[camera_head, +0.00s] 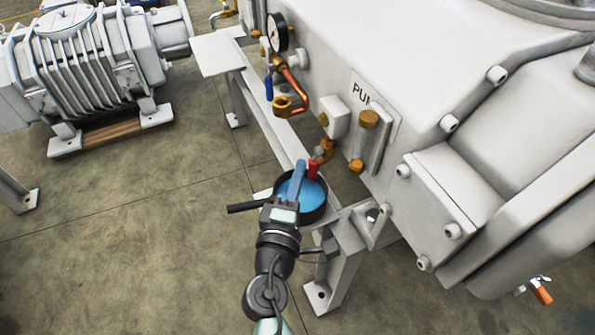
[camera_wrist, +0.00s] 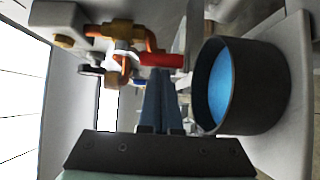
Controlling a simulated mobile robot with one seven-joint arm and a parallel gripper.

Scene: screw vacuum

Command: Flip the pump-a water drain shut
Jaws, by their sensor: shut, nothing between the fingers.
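The water drain is a small brass valve (camera_head: 325,150) low on the side of the white pump (camera_head: 330,60), with a red handle (camera_head: 313,170) that points down. In the wrist view the red handle (camera_wrist: 162,60) lies sideways just beyond my fingertips, near brass fittings. My gripper (camera_head: 300,166) has blue fingers, shut and empty, beside the red handle on its left. The fingers (camera_wrist: 161,80) are together in the wrist view, and I cannot tell whether they touch the handle. A dark pan (camera_head: 241,208) of blue liquid (camera_head: 312,194) sits beneath the valve; it also shows in the wrist view (camera_wrist: 265,85).
Above the drain are a gauge (camera_head: 278,32), a copper pipe (camera_head: 295,82) and a blue-handled valve (camera_head: 269,88). The pump label (camera_head: 360,90) is partly hidden. An orange-handled valve (camera_head: 541,293) is at lower right. A second machine (camera_head: 80,65) stands at left, with clear floor (camera_head: 130,230) before it.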

